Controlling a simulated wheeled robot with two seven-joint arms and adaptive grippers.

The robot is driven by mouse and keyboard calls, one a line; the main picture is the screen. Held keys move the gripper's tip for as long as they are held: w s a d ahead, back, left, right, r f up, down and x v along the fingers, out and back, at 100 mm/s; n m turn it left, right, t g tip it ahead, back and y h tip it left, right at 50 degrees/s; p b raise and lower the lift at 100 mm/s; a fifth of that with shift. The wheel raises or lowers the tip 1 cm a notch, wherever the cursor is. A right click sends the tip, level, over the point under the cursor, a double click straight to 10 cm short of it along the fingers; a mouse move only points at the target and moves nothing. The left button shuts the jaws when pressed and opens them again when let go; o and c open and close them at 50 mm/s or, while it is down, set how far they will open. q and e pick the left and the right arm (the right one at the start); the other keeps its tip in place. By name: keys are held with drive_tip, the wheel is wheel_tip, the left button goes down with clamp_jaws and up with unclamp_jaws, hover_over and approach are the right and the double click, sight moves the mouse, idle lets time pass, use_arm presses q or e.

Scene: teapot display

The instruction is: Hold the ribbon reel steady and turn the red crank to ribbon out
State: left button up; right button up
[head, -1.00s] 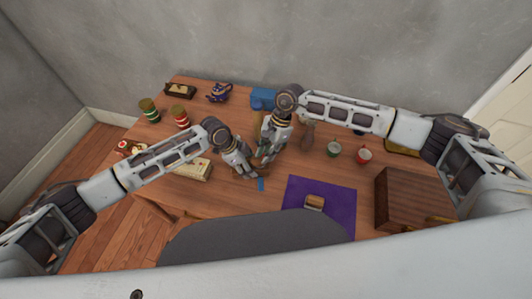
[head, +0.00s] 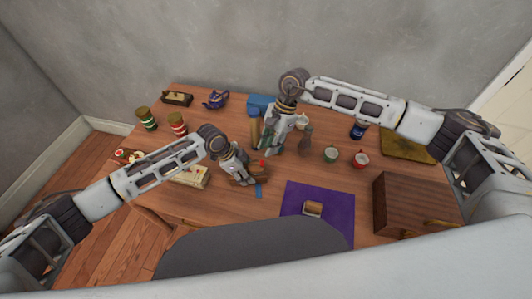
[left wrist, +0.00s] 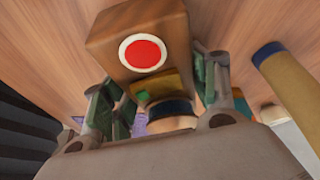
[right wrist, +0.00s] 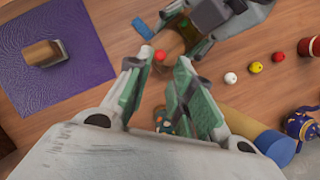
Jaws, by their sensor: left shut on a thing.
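The brown wooden ribbon reel (head: 246,176) stands near the table's middle. A red round mark (left wrist: 142,53) shows on its face in the left wrist view. The crank's red knob (right wrist: 158,56) shows in the right wrist view, and a short blue ribbon end (right wrist: 142,28) lies beside the reel. My left gripper (left wrist: 160,100) is shut on the reel; its fingers partly hide it. My right gripper (right wrist: 158,88) is open, its green fingertips apart above the table. The red knob appears between and beyond them; I see no contact.
A purple mat (head: 330,216) with a small wooden piece lies in front, right of the reel. A wooden cabinet (head: 405,205) stands at the right. A tan cylinder (right wrist: 250,130) with a blue end is close to my right gripper.

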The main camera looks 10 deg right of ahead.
drive_tip(key=shift+v, duration=2.55)
use_arm(q)
drive_tip(key=o, duration=1.4)
drive_tip(key=shift+c, duration=0.2)
drive_tip(key=v, duration=1.2)
